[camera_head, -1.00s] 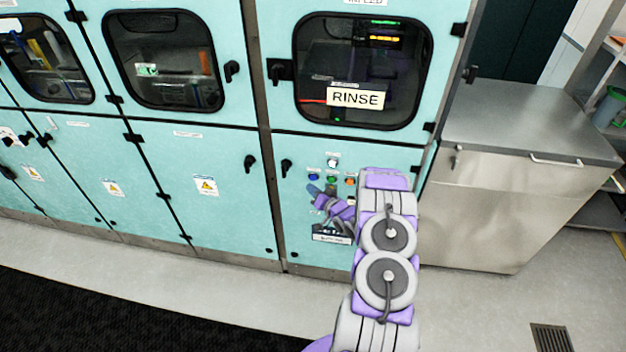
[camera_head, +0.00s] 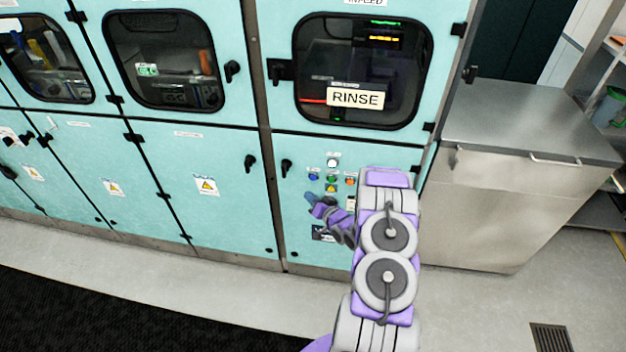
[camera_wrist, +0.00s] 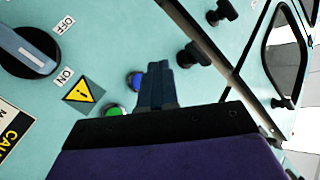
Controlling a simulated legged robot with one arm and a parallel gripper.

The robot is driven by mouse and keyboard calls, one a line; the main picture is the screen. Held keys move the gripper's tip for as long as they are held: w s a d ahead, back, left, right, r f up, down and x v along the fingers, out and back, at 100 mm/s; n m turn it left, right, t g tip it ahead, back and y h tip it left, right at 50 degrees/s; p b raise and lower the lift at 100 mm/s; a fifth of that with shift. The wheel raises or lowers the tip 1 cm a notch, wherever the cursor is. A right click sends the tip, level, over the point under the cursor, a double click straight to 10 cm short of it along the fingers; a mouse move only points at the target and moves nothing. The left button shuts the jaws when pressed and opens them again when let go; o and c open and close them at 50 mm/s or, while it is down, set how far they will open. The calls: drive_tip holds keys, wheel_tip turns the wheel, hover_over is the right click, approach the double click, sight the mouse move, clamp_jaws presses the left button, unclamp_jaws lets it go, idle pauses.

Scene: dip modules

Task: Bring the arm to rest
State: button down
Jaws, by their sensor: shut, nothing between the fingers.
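My arm (camera_head: 387,240) is grey and purple and reaches from the bottom of the head view toward the teal machine. My gripper (camera_head: 309,197) is in front of the lower right panel, left of the arm and just below the panel's buttons. In the wrist view my gripper (camera_wrist: 157,70) shows as two dark fingers lying together, shut with nothing between them. The fingertips overlap the panel beside a blue button (camera_wrist: 134,80) and a green button (camera_wrist: 114,111). I cannot tell how far they are from the panel.
A rotary switch (camera_wrist: 28,53) marked ON and OFF is at the left in the wrist view. Black door handles (camera_head: 286,166) stick out of the machine. A metal cabinet (camera_head: 490,215) stands at the right. Light floor (camera_head: 200,282) is clear in front.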

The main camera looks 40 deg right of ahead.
drive_tip(key=shift+w, duration=0.1)
idle(0.3)
wheel_tip(320, 180, up, 9)
drive_tip(key=w+a+n+g+h, duration=0.1)
drive_tip(key=w+a+n+g, duration=0.15)
drive_tip(key=g, duration=0.25)
drive_tip(key=s+a+r+n+g+h, duration=0.1)
drive_tip(key=s+a+r+n+g, duration=0.1)
drive_tip(key=s+a+r+g, duration=0.5)
drive_tip(key=s+a+r+n+g+y, duration=0.1)
drive_tip(key=s+a+r, duration=0.3)
drive_tip(key=s+a, duration=0.4)
drive_tip(key=s+a+r+n+g+y+b, duration=0.1)
drive_tip(key=s+a+r+g, duration=0.2)
drive_tip(key=s+a, duration=0.6)
drive_tip(key=s+a+r+n+g+y, duration=0.1)
drive_tip(key=s+a+r, duration=0.6)
drive_tip(key=s, duration=1.2)
drive_tip(key=shift+a+r+n+g, duration=0.3)
drive_tip(key=shift+a+g, duration=0.3)
drive_tip(key=shift+a, duration=0.45)
drive_tip(key=shift+d, duration=0.1)
